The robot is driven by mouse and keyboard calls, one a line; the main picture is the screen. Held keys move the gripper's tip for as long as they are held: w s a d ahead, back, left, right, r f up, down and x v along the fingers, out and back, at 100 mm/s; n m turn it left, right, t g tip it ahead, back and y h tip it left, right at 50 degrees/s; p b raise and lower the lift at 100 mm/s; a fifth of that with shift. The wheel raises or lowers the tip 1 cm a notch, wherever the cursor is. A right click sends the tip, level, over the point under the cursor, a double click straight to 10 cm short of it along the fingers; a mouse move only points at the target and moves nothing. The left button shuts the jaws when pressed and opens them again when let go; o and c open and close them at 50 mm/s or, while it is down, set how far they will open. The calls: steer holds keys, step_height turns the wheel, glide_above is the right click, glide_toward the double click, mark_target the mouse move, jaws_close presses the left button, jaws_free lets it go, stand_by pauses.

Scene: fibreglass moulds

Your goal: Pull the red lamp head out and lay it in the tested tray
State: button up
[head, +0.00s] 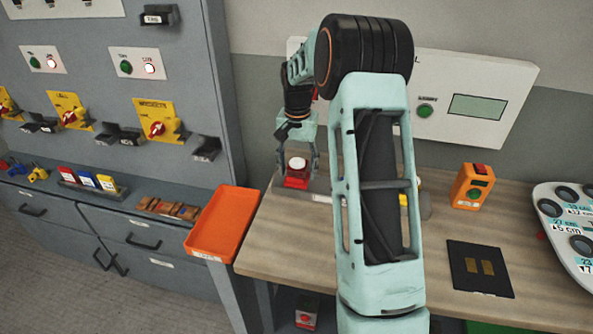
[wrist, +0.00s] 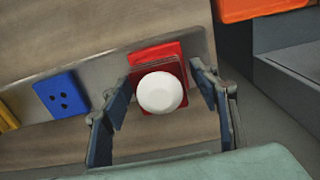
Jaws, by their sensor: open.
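The red lamp head (head: 296,176), a red block with a round white top, stands on a grey strip at the back left of the bench. In the wrist view it (wrist: 160,93) lies between the fingers of my gripper (wrist: 165,100). My gripper (head: 298,157) is open, one finger on each side of the lamp head, with gaps showing in the wrist view. The orange tray (head: 221,232) lies at the bench's left edge and looks empty; its front label is too small to read. A corner of it (wrist: 262,8) shows in the wrist view.
A blue socket block (wrist: 61,94) and a yellow one (wrist: 6,117) sit along the same grey strip (wrist: 197,45). My arm hides part of the bench. An orange tester (head: 473,186) and a dark pad (head: 480,268) are to the right. A grey cabinet stands left.

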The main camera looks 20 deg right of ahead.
mark_target(297, 160)
jaws_close()
steer(key=shift+r, duration=0.1)
stand_by(0.3)
steer(key=shift+r, duration=0.15)
steer(key=shift+r+p, duration=2.05)
steer(key=shift+r, duration=0.75)
